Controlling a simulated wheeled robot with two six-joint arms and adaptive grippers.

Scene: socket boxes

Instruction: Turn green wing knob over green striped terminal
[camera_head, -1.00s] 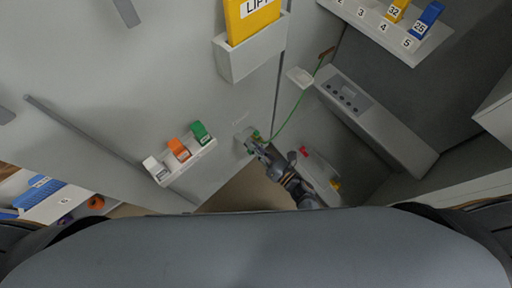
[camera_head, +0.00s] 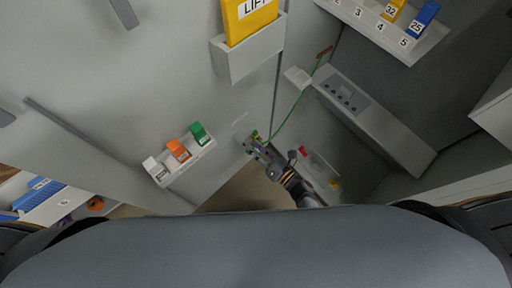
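My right gripper (camera_head: 254,144) is at the panel's lower right edge, its arm coming up from the lower right. A small green part (camera_head: 256,134) shows right at its fingertips. It is too small to tell whether this is the wing knob or the terminal, and no stripes can be made out. A green cable (camera_head: 292,112) runs from that spot up to the right. The fingers partly cover the green part; whether they grip it cannot be told. My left gripper is not in view.
A white rack with white, orange and green (camera_head: 199,132) blocks is fixed on the panel left of the gripper. A grey holder (camera_head: 247,56) with a yellow card is above. A grey control box (camera_head: 374,122) stands to the right. A numbered shelf (camera_head: 414,48) is at upper right.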

